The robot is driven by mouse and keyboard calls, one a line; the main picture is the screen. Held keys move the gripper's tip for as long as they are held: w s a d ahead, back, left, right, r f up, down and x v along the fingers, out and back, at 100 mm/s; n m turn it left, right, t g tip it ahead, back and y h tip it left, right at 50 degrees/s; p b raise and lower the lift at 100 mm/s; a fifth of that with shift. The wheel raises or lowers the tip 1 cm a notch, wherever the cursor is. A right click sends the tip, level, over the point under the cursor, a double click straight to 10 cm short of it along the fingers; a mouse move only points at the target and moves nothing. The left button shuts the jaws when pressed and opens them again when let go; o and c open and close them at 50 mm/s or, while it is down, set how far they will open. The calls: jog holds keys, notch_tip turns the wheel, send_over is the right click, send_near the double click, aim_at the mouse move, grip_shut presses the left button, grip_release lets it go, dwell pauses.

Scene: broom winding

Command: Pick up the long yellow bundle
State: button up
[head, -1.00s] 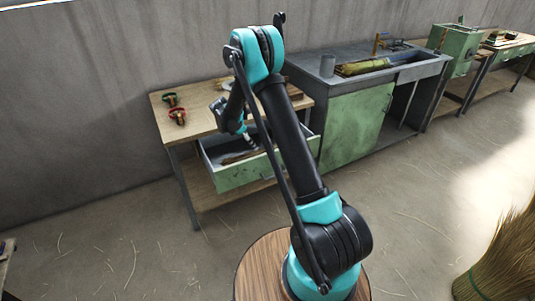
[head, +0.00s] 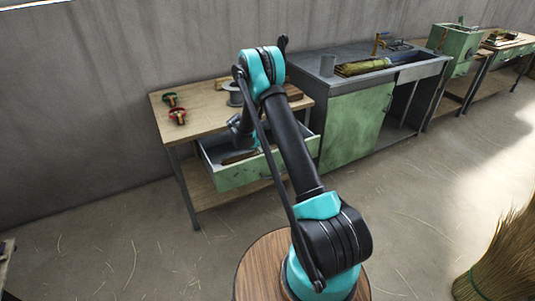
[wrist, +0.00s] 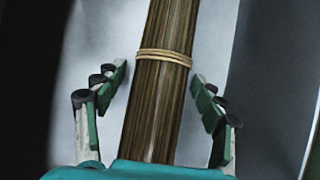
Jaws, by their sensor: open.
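A long yellow bundle (head: 362,68) lies in the grey trough of the green cabinet in the head view. A brown bundle of stalks (head: 240,157) lies in the open green drawer (head: 245,174). In the wrist view a brown bundle (wrist: 160,110) with a tan tie runs between the fingers of my gripper (wrist: 160,76). My gripper is open, with one finger on each side of the bundle and visible gaps between. In the head view my gripper is down at the drawer, mostly hidden behind my arm.
The drawer walls stand close around my gripper. A large straw broom (head: 503,262) stands at the right.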

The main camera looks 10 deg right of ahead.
jog(key=shift+c, duration=0.2)
jog(key=c, duration=1.4)
jog(key=shift+o, duration=0.2)
jog(key=shift+r, duration=0.2)
